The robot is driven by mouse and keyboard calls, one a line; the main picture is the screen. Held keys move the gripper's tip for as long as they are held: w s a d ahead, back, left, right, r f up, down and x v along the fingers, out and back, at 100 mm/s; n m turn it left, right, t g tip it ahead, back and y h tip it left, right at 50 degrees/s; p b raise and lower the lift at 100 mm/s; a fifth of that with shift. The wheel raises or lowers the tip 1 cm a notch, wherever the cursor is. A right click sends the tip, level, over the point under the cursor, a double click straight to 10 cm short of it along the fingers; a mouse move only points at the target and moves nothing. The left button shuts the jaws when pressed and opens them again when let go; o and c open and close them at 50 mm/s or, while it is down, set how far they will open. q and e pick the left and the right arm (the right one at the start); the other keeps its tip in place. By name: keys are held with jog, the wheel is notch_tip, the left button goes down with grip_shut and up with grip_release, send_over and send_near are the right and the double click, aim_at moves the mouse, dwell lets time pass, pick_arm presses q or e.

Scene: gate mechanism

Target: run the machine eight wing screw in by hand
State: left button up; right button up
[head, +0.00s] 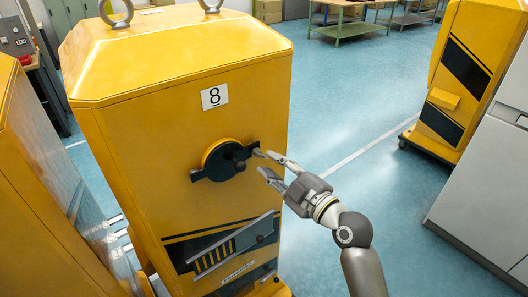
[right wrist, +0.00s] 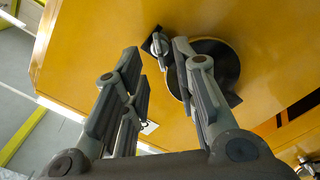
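The machine eight wing screw (head: 212,172) is a dark bar with two wings and a round middle knob, in front of a yellow-rimmed disc on the machine's face. Its wings lie nearly level, the right one slightly higher. My right gripper (head: 262,163) is open just right of the screw, its fingertips near the right wing. In the right wrist view, one wing tip of the screw (right wrist: 158,43) shows in the gap between the open fingers (right wrist: 158,50). I cannot tell whether they touch it. One finger hides part of the disc. My left gripper is not in view.
Yellow machine eight (head: 150,130) carries a white "8" label (head: 214,97) above the screw and a slanted dark panel (head: 225,250) below. Another yellow machine (head: 35,190) stands close at left. A grey cabinet (head: 490,170) is at right. Blue floor (head: 350,120) between is clear.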

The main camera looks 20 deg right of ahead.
aim_at(260, 154)
jog(key=p+x, duration=0.1)
jog(key=x, duration=0.3)
jog(key=shift+w, duration=0.15)
grip_shut()
